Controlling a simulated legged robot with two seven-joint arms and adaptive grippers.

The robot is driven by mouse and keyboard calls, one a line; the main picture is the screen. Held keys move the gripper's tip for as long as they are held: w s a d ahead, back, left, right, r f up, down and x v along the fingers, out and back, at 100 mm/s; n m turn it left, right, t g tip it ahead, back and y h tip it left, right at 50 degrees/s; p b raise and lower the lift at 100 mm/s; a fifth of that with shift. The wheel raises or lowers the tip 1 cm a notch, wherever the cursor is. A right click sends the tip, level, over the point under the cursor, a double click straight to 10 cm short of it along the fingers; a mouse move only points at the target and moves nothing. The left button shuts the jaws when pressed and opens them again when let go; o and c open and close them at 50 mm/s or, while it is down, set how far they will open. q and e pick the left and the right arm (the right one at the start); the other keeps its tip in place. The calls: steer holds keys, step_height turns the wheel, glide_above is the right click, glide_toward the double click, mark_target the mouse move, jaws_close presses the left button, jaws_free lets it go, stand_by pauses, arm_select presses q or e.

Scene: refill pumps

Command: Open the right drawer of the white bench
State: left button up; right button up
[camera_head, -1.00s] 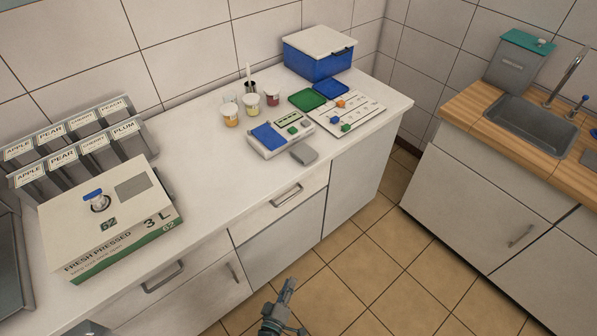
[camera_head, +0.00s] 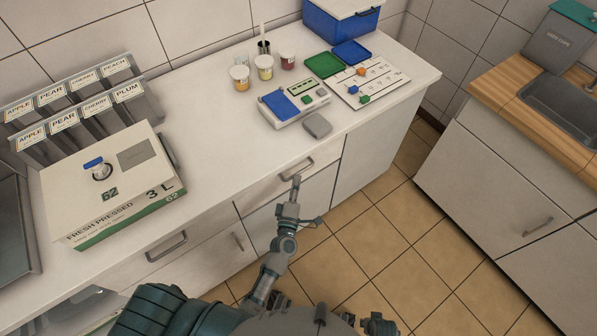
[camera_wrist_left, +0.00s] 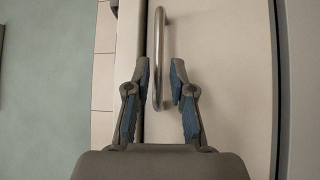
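The white bench (camera_head: 213,165) runs along the tiled wall. Its right drawer (camera_head: 262,196) is closed, flush with the bench front, and has a metal bar handle (camera_head: 297,168). My left gripper (camera_head: 296,182) is at this handle, in front of the drawer. In the left wrist view, the open fingers (camera_wrist_left: 162,72) stand on either side of the handle bar (camera_wrist_left: 158,50), with the bar's end between the fingertips. The bar sits nearer the left finger; I cannot tell whether they touch.
The left drawer handle (camera_head: 167,246) and a cupboard handle (camera_head: 238,241) are on the same bench front. A juice box (camera_head: 105,185), a scale (camera_head: 292,102) and several cups stand on top. Tiled floor (camera_head: 345,245) is free between bench and sink cabinet (camera_head: 495,185).

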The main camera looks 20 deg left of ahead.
mark_target(299, 172)
arm_select(q)
steer(key=w, duration=0.4)
steer(key=shift+w+a+r, duration=0.15)
steer(key=shift+r, duration=0.1)
jaws_close()
